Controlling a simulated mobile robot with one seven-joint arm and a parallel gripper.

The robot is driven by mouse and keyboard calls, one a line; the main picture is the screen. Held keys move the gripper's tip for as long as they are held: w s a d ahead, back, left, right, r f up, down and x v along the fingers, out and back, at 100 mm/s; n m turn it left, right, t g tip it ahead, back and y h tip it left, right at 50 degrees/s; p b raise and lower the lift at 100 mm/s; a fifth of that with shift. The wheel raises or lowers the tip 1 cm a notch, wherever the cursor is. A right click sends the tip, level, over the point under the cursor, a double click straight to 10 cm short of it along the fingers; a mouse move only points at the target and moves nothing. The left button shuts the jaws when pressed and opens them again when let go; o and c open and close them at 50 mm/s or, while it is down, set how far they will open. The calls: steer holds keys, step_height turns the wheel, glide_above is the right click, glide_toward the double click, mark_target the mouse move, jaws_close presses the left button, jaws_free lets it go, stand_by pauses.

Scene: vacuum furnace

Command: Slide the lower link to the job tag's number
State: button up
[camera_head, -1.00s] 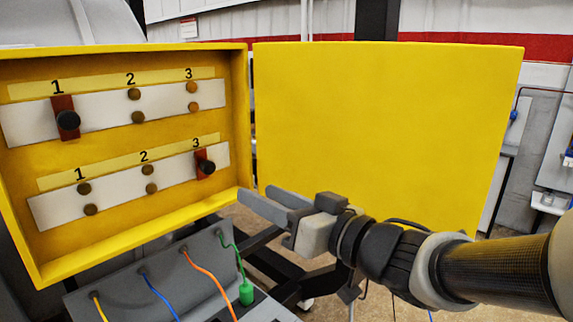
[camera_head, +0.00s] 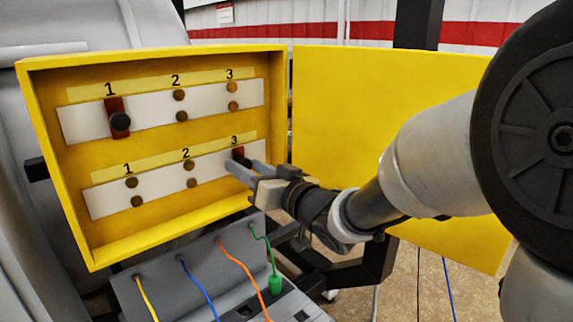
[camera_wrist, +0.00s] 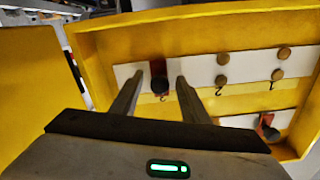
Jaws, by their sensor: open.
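The lower link (camera_head: 238,155), a red-brown plate with a black knob, sits at number 3 on the lower white strip (camera_head: 157,182). My gripper (camera_head: 250,168) is open right at this link and partly covers it in the head view. In the wrist view, which shows the panel upside down, the link's knob (camera_wrist: 159,86) appears between my open fingers (camera_wrist: 160,79). I cannot tell whether they touch it. The lower strip has bare brass studs at 1 and 2. No readable job tag is in view.
The upper link (camera_head: 120,118) sits at 1 on the upper strip (camera_head: 148,109). A yellow box rim (camera_head: 60,205) surrounds both strips, with its open door (camera_head: 370,110) to the right. Below is a grey unit (camera_head: 150,290) with yellow, blue, orange and green cables.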

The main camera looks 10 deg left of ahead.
steer(key=shift+w+a, duration=0.4)
steer(key=shift+a, duration=0.05)
